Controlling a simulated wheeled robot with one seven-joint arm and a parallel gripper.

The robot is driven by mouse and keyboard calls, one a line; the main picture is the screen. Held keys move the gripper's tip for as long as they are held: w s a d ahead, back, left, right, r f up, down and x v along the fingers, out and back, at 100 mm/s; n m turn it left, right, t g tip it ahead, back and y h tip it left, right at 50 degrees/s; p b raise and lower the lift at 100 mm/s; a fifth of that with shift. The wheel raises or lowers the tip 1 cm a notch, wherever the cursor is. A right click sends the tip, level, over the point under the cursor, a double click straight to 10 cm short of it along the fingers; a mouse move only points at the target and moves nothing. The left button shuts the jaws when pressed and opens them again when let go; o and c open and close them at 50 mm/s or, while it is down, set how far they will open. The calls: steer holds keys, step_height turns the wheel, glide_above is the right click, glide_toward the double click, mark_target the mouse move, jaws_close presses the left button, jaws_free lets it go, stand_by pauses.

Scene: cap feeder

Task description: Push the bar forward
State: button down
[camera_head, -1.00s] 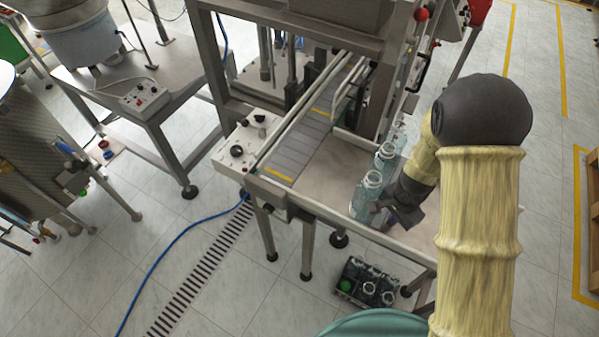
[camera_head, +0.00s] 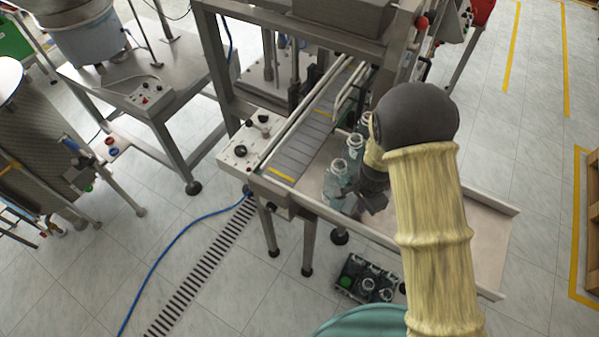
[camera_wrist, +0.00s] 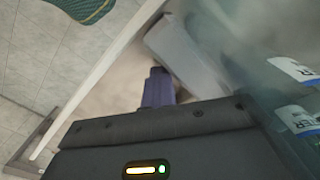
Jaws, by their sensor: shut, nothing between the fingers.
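My gripper (camera_head: 368,200) is low over the metal side table (camera_head: 480,222), right beside a row of clear bottles (camera_head: 335,185). Its fingers are together with nothing between them; a purple-grey fingertip (camera_wrist: 158,88) shows in the wrist view. A pale grey piece (camera_wrist: 186,55), which looks like the bar, lies just past the fingertip, between it and the bottles. I cannot tell whether finger and bar touch. In the head view the bar is hidden behind my arm. The row stands upright at the edge of the conveyor (camera_head: 291,157).
A control box (camera_head: 246,140) stands left of the conveyor. The machine's frame rises behind the bottles. A crate of bottles (camera_head: 366,280) sits on the floor below, beside a teal round thing (camera_head: 362,322). The table right of my arm is clear.

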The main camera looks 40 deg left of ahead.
steer(key=shift+s+a+p, duration=0.3)
steer(key=shift+s+a, duration=0.05)
steer(key=shift+a, duration=1.15)
steer(key=shift+s+a+p, duration=0.3)
steer(key=shift+s+a, duration=0.1)
steer(key=shift+a, duration=1.15)
steer(key=shift+s+a+p, duration=0.3)
steer(key=shift+s+a, duration=0.05)
steer(key=shift+a, duration=1.15)
steer(key=shift+s+a+b, duration=0.2)
steer(key=shift+s+a, duration=0.15)
steer(key=shift+a, duration=1.05)
steer(key=shift+s+a+b, duration=0.15)
steer(key=shift+s+a, duration=0.2)
steer(key=shift+a, duration=1.1)
steer(key=shift+s+a+b, duration=0.2)
steer(key=shift+s+a, duration=0.15)
steer(key=shift+a, duration=1.05)
steer(key=shift+r+p, duration=0.45)
steer(key=shift+r, duration=0.15)
step_height(320, 180, up, 9)
steer(key=d+p, duration=0.2)
steer(key=p, duration=0.3)
steer(key=shift+w, duration=0.3)
steer(key=shift+f, duration=0.15)
